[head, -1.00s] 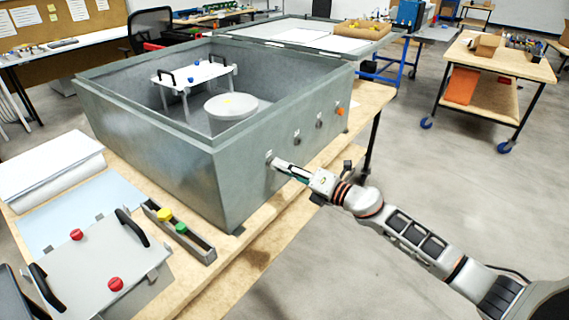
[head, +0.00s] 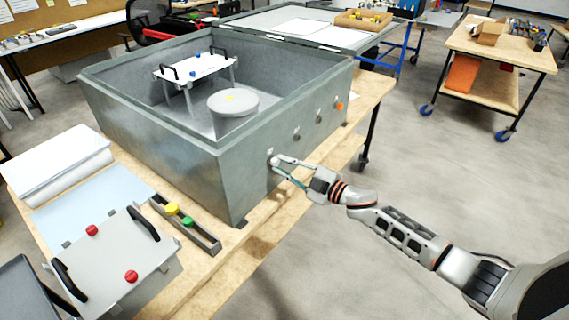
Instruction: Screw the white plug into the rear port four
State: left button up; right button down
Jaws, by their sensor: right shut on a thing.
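The grey metal enclosure (head: 150,118) stands open-topped on the wooden bench. A row of ports runs along its right-hand wall, with an orange plug (head: 340,106) in the far one and dark fittings (head: 319,117) (head: 296,136) in the middle ones. My right gripper (head: 277,163) is at the port nearest the front corner. It is shut on a small pale piece, apparently the white plug (head: 273,161), which is against the wall. The fingers largely hide the plug and port, so I cannot tell how deep it sits. My left gripper is not in view.
A narrow holder (head: 208,241) with a yellow plug (head: 172,208) and a green plug (head: 187,220) lies on the bench. Left of it is a grey panel (head: 115,255) with red knobs and black handles. The floor (head: 430,180) right of the bench is clear.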

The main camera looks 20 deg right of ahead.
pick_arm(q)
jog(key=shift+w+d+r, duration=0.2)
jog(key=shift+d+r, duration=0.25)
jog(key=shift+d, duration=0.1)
pick_arm(e)
jog(key=m, duration=0.4)
jog(key=shift+s+a+f, duration=0.1)
jog(key=shift+a+f, duration=0.05)
jog(key=shift+f, duration=0.05)
jog(key=c, duration=2)
grip_release()
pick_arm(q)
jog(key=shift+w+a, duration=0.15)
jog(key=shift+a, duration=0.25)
pick_arm(e)
jog(key=shift+r, duration=0.1)
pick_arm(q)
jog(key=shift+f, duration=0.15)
